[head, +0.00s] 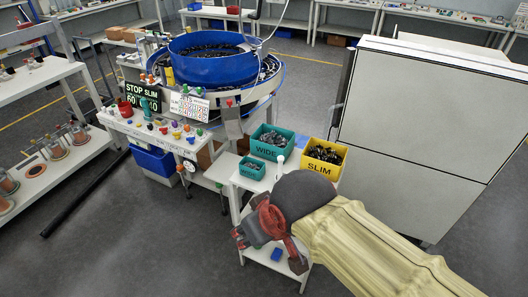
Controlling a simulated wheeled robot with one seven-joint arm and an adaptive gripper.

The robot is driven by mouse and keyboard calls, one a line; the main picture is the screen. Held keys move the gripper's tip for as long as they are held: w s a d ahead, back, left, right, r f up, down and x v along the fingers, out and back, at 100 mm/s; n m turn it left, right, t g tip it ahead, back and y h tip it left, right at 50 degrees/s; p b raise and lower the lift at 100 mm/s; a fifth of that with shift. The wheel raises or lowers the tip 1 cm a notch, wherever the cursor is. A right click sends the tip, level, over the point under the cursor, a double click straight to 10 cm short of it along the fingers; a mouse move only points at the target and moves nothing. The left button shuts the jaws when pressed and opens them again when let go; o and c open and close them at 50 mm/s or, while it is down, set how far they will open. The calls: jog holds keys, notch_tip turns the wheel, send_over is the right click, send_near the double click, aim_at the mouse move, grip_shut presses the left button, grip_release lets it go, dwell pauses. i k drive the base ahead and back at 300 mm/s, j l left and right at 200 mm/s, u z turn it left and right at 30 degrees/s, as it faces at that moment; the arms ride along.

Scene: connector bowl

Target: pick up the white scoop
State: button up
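A small white item (280,160) with a rounded top and thin stem stands upright beside the teal WIDE bin; it may be the white scoop, but it is too small to be sure. Its lower end is hidden behind my arm. My gripper (268,250), with red and dark parts, is nearer the camera, below and left of this item, over the front of the small white stand. Its two fingertips look spread apart, with nothing seen held between them.
The teal WIDE bin (272,137), a smaller teal bin (252,173) and the yellow SLIM bin (325,172) hold dark parts. A blue bowl feeder (212,70) stands behind left. A large white cabinet (420,120) stands right. A blue object (277,255) lies near my gripper.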

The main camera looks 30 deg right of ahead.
aim_at(280, 160)
jog(key=z, duration=0.9)
